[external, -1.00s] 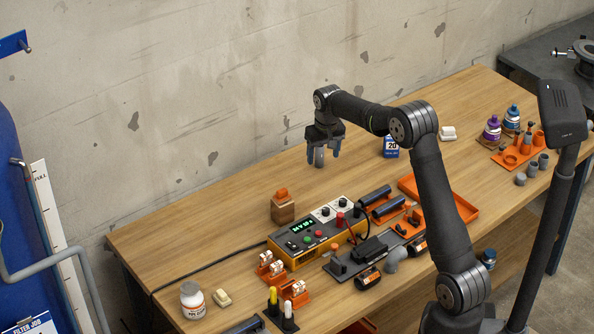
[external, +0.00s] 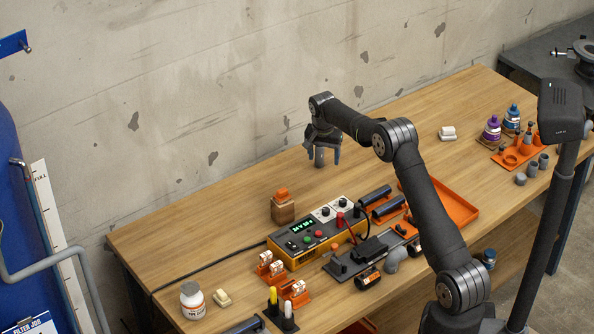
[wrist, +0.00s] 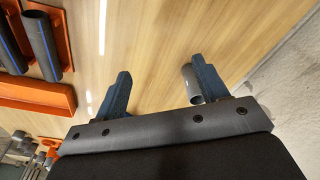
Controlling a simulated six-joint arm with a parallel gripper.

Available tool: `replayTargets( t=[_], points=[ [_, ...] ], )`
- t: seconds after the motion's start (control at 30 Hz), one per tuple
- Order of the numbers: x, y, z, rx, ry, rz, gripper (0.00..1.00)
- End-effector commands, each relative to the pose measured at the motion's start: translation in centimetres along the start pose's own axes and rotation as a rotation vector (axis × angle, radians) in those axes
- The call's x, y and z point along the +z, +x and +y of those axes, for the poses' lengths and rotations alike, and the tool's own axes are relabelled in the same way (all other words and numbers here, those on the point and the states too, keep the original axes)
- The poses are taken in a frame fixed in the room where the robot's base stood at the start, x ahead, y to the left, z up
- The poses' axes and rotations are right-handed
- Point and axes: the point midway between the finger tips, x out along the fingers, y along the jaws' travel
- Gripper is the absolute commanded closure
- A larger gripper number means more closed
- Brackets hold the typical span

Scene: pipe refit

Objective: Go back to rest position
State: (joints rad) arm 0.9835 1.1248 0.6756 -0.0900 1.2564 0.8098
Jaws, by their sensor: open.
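My gripper (external: 322,155) hangs over the back of the bench, left of the arm's elbow, with its fingers pointing down. In the wrist view my gripper (wrist: 161,68) has its two fingers apart, with bare wood between them. A short grey pipe piece (wrist: 190,84) shows close beside the right finger in the wrist view; I cannot tell whether it touches. It also shows among the fingers in the external view (external: 319,159).
An orange-yellow control box (external: 300,240) stands in front of the gripper, with dark cylinders (external: 388,209) and an orange tray (external: 460,212) to its right. A wooden block with an orange top (external: 283,210) stands at left. The wooden bench (external: 230,205) is clear around the gripper.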

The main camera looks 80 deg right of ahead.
Motion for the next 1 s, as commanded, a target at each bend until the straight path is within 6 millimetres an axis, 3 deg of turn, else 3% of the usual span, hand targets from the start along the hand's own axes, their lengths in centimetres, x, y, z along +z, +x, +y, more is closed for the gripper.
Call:
replayTargets(
  t=[0.2,0.4,1.0],
  points=[
    [1.4,2.1,-3.4,0.001,-0.002,-0.001,0.33],
    [2.2,3.0,-5.2,0.0,-0.002,0.0,0.33],
    [2.2,3.2,-5.4,0.0,-0.001,0.0,0.33]
  ],
)
